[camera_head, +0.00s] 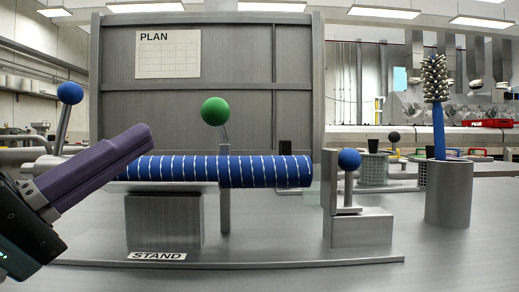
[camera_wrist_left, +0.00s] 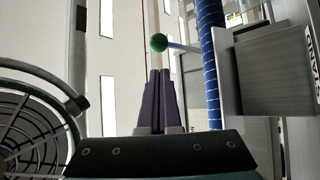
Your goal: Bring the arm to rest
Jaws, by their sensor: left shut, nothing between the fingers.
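My left gripper (camera_head: 145,137) comes in from the left with its purple fingers together and nothing between them. The tube lies level above a grey block labelled STAND (camera_head: 165,222). A green ball on a lever (camera_head: 215,111) rises behind the tube; it also shows beyond the fingertips in the left wrist view (camera_wrist_left: 159,42). My right gripper is not in view.
Blue ball knobs stand at the left (camera_head: 70,93) and right (camera_head: 349,159) of the fixture. A grey panel with a PLAN sheet (camera_head: 168,54) closes the back. A brush (camera_head: 436,100) stands in a grey cylinder (camera_head: 448,195) at right. The front tabletop is clear.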

